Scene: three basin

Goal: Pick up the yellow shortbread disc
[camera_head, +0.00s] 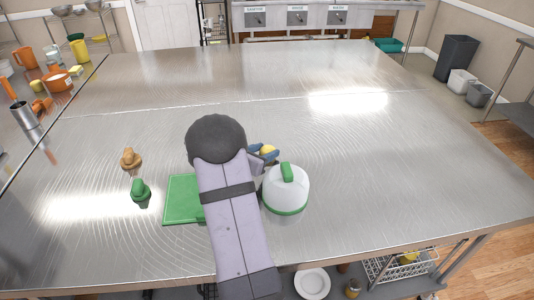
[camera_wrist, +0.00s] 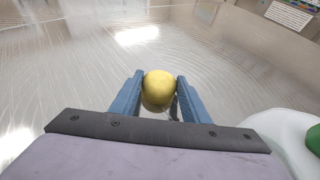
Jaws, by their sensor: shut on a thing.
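The yellow shortbread disc (camera_wrist: 159,87) is between the two blue fingers of my gripper (camera_wrist: 160,94) in the wrist view. Both fingers touch its sides, and the gripper is shut on it. In the head view the yellow disc (camera_head: 268,150) shows at the tip of my gripper (camera_head: 263,155), partly hidden by the fingers. I cannot clearly tell how high it is above the metal table.
A white dome with a green handle and rim (camera_head: 286,190) stands close to the right of my arm. A green board (camera_head: 182,201) lies left of the arm, partly covered. A green item (camera_head: 140,191) and a brown item (camera_head: 130,160) stand further left. The table's right side is clear.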

